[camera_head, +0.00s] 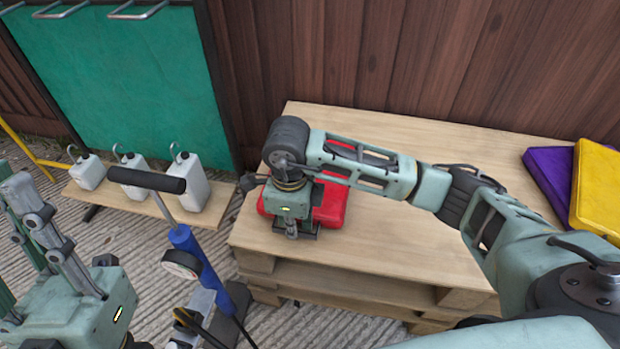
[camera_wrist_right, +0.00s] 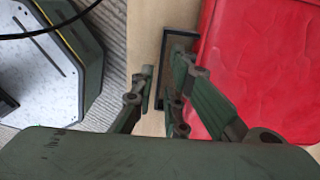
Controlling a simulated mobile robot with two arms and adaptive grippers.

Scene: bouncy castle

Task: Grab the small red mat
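The small red mat (camera_head: 330,205) lies flat on a pale wooden pallet table (camera_head: 385,262), near its left front corner. My right arm reaches over it from the right and hides part of it. My right gripper (camera_head: 294,232) points down at the mat's front left edge. In the right wrist view the mat (camera_wrist_right: 262,65) lies to the right of the gripper's fingers (camera_wrist_right: 159,90).
Purple (camera_head: 549,172) and yellow (camera_head: 598,185) mats lie at the table's right end. A blue hand pump (camera_head: 188,243) stands before the table's left end. White canisters (camera_head: 138,177) stand on a low plank. A wooden wall (camera_head: 400,55) closes off the back.

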